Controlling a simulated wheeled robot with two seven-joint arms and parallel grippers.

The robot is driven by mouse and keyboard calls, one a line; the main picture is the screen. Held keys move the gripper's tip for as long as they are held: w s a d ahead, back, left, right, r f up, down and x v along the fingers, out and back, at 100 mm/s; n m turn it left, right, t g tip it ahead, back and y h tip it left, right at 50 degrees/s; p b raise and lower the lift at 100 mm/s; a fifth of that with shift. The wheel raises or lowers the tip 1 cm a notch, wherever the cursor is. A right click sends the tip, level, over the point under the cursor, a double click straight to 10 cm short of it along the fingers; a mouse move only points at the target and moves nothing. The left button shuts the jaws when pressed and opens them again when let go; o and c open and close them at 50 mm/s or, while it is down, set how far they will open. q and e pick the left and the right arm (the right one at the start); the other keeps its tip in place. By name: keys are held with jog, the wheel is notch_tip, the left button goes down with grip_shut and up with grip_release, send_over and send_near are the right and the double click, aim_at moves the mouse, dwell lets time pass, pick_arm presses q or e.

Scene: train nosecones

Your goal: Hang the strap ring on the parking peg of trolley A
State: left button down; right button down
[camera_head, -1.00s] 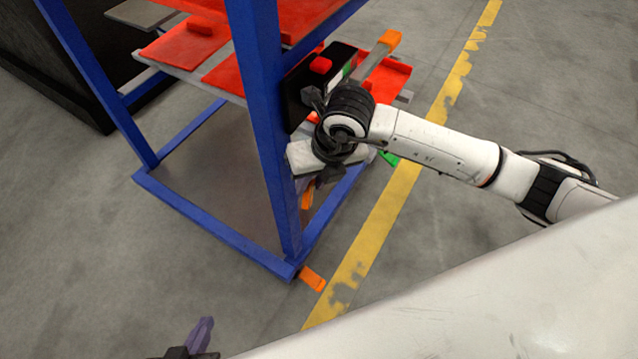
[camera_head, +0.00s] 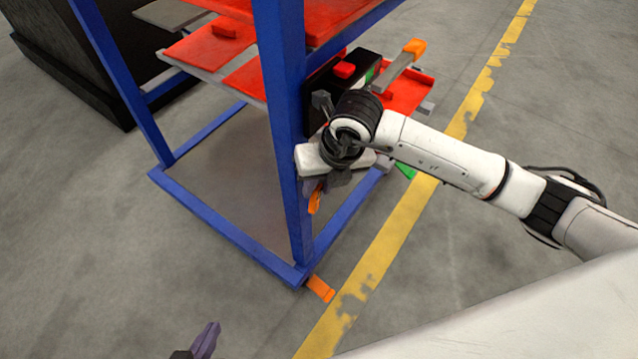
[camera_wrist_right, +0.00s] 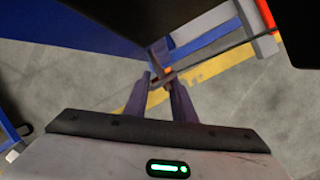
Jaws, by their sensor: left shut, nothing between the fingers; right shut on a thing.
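The trolley (camera_head: 288,150) with its blue frame stands at the upper middle of the head view. My right gripper (camera_head: 317,190) is beside its near blue post, partly hidden by my own wrist. An orange strap piece (camera_head: 315,203) shows at its fingers. In the right wrist view, my right gripper (camera_wrist_right: 158,82) is shut on a small dark ring-like piece (camera_wrist_right: 165,76), with a bit of orange (camera_wrist_right: 161,70) just beyond. I cannot make out the parking peg or a trolley letter. My left gripper (camera_head: 206,340) is shut and empty at the bottom edge of the head view.
Red shelves (camera_head: 215,42) and a black box with a red button (camera_head: 345,70) sit on the trolley. An orange tab (camera_head: 321,289) sticks out at its near bottom corner. A dark cabinet (camera_head: 90,60) stands behind. Floor around the yellow line (camera_head: 400,225) is clear.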

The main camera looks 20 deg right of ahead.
jog(key=shift+a, duration=0.1)
jog(key=c, duration=1.6)
grip_release()
jog(key=shift+o, duration=1)
pick_arm(q)
jog(key=shift+w+r, duration=0.15)
jog(key=shift+w, duration=0.1)
jog(key=shift+r+p, duration=0.3)
jog(key=shift+p, duration=0.15)
pick_arm(e)
jog(key=v, duration=1)
jog(key=shift+r, duration=0.15)
